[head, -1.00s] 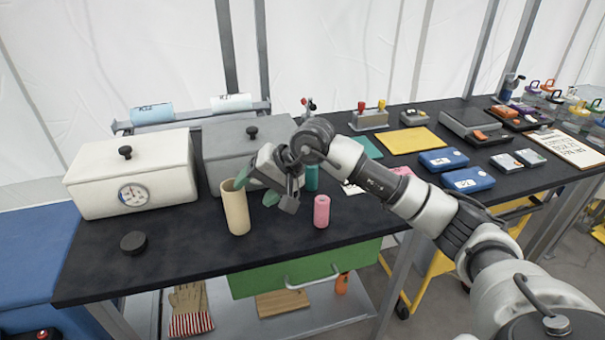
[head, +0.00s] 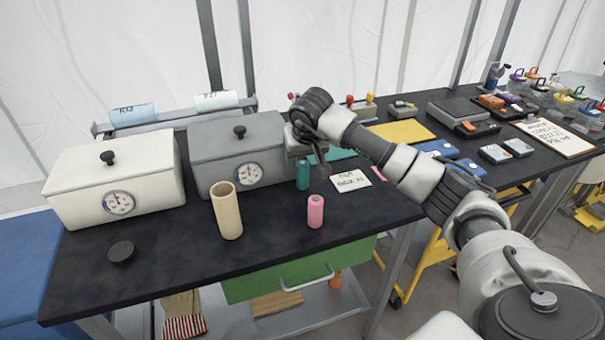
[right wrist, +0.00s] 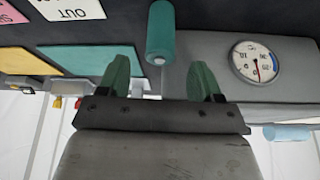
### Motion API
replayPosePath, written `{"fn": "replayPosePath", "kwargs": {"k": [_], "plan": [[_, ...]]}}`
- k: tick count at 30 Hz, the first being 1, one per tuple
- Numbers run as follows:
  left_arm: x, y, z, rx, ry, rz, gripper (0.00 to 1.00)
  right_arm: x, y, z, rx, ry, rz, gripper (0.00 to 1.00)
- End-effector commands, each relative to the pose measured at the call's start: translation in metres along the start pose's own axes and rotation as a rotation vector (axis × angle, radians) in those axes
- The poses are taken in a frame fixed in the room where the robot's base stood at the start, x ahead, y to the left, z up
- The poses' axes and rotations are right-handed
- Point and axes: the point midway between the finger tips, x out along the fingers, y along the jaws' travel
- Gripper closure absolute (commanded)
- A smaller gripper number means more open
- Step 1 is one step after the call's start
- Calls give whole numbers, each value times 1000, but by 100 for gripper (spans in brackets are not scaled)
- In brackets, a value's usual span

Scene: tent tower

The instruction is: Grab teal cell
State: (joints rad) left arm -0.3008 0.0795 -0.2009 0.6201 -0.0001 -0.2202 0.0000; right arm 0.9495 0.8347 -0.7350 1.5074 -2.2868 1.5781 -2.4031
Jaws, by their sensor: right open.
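The teal cell (head: 303,176) stands upright on the black bench, in front of the grey box and behind the pink cell (head: 315,211). In the right wrist view the teal cell (right wrist: 160,34) shows just beyond the gap between the green fingertips. My right gripper (right wrist: 160,78) is open and empty, its fingers apart on either side of the line to the cell. In the head view the right gripper (head: 318,154) is close beside and above the cell's top, its fingers mostly hidden by the wrist. My left gripper is out of view.
A tan hollow tube (head: 226,211) stands left of the pink cell. The grey box (head: 212,179) and white box (head: 110,190) with dials are behind. A white card (head: 350,181) lies to the right. The front left bench is mostly clear, with a black cap (head: 121,252).

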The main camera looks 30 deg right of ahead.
Motion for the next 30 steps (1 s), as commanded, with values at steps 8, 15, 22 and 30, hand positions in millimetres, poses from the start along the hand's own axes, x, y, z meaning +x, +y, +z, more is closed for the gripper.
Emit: {"fn": "replayPosePath", "kwargs": {"k": [8,15,22,30], "plan": [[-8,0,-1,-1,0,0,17,34,0,2,2,0,-1,35],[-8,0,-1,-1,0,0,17,37,0,2,0,1,-1,35],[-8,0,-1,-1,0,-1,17,36,0,2,1,0,-1,68],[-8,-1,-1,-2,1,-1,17,36,0,2,1,1,-2,90]]}}
